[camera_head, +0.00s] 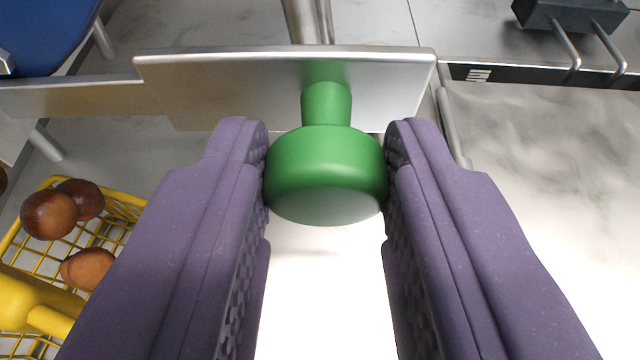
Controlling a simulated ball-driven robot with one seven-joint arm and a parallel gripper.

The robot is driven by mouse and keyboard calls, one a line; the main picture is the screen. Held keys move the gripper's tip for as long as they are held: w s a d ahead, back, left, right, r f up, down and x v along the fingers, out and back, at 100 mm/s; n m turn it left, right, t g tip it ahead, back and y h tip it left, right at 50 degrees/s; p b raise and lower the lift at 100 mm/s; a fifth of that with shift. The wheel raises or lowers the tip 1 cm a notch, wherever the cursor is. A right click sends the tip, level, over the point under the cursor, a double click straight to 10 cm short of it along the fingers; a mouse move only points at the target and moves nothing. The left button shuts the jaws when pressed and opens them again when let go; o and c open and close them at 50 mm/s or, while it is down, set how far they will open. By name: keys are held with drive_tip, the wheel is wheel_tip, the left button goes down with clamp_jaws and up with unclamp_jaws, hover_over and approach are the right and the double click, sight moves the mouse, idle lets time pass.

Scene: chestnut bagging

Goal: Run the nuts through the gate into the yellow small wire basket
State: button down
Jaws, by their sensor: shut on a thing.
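My gripper (326,172) has two purple padded fingers, shut on a green knob (326,178). The knob's neck meets a flat metal gate plate (225,85) just behind it. The yellow small wire basket (120,206) is at the lower left, partly cut off by the frame and partly hidden by my left finger. Several brown nuts (48,214) show in or over the basket, one of them lower down (88,268). What lies behind the gate plate is hidden.
A blue thing (45,35) on metal legs stands at the upper left. A dark block with metal prongs (570,20) is at the upper right. A pale marbled surface (545,170) on the right is clear. A metal strip (70,97) runs left from the plate.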

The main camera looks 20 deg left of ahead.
drive_tip(key=shift+d, duration=0.15)
drive_tip(key=c, duration=0.8)
unclamp_jaws()
drive_tip(key=shift+w+d, duration=0.1)
drive_tip(key=shift+d, duration=0.1)
drive_tip(key=shift+a, duration=0.1)
drive_tip(key=p+v, duration=0.1)
drive_tip(key=v, duration=0.6)
drive_tip(key=shift+s+r, duration=0.15)
drive_tip(key=shift+s, duration=0.25)
